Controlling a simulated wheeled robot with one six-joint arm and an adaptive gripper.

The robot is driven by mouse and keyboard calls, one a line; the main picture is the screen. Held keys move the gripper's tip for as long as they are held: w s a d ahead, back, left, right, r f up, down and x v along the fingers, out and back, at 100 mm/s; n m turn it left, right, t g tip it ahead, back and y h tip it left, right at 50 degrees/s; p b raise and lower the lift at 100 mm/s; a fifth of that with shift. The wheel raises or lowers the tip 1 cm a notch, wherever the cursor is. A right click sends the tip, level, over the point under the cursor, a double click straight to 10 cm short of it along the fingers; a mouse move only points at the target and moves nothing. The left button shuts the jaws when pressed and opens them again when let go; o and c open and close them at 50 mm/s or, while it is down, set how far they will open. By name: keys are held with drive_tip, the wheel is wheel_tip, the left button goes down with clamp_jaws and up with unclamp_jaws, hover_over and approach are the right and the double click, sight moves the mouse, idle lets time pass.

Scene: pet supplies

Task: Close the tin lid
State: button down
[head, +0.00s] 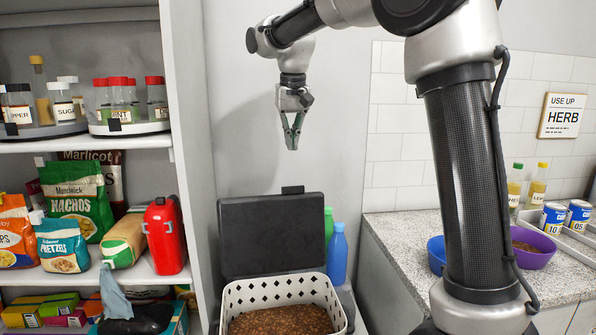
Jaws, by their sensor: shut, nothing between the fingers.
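A dark grey rectangular panel (270,236), which looks like the tin's lid, stands upright against the back wall in the head view. A small black tab (293,190) sticks up from its top edge.
The white perforated basket (240,296) holds brown kibble. Blue (338,257) and green (328,223) bottles stand right of the panel. A stocked shelf unit (185,120) is at left. A counter (395,235) with bowls and tins is at right.

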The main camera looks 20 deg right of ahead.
wheel_tip(320, 180, down, 10)
drive_tip(key=w, duration=0.1)
drive_tip(key=shift+s+a+r, duration=0.1)
drive_tip(key=shift+s, duration=0.8)
drive_tip(key=shift+s+a+r, duration=0.1)
drive_tip(key=shift+s, duration=0.75)
